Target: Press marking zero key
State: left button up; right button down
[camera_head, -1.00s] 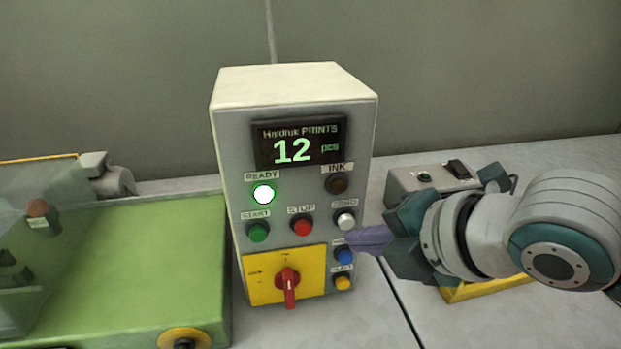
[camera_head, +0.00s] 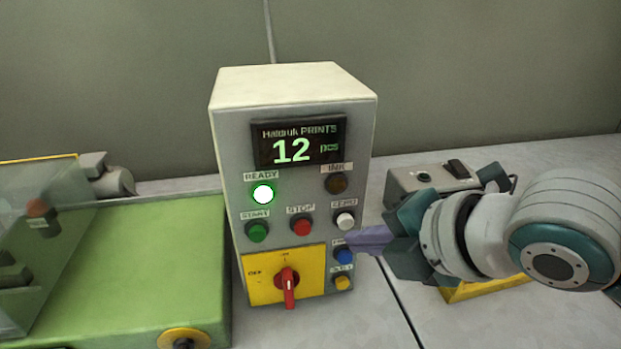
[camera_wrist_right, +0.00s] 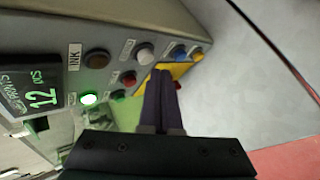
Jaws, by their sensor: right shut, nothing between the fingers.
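The control box (camera_head: 300,85) stands upright with a dark display reading 12 pcs. Its white key (camera_head: 345,220), under a label that seems to read ZERO, sits on the right of the panel, right of the red STOP button (camera_head: 301,227). The white key also shows in the right wrist view (camera_wrist_right: 145,54). My right gripper (camera_head: 350,239) is shut and empty, its purple fingers pointing at the panel just below the white key, near the blue button (camera_head: 344,256). In the wrist view the fingertips (camera_wrist_right: 164,76) show close below the white key; I cannot tell any contact. My left gripper is not in view.
A green START button (camera_head: 257,232), a lit READY lamp (camera_head: 263,194), a dark INK lamp (camera_head: 336,184), a yellow button (camera_head: 342,283) and a red rotary switch (camera_head: 288,284) share the panel. A green machine (camera_head: 140,270) stands left; a grey box (camera_head: 408,180) stands behind my right gripper.

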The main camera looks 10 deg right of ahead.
dwell(0.7)
jog(key=shift+w, duration=0.15)
jog(key=shift+w, duration=0.3)
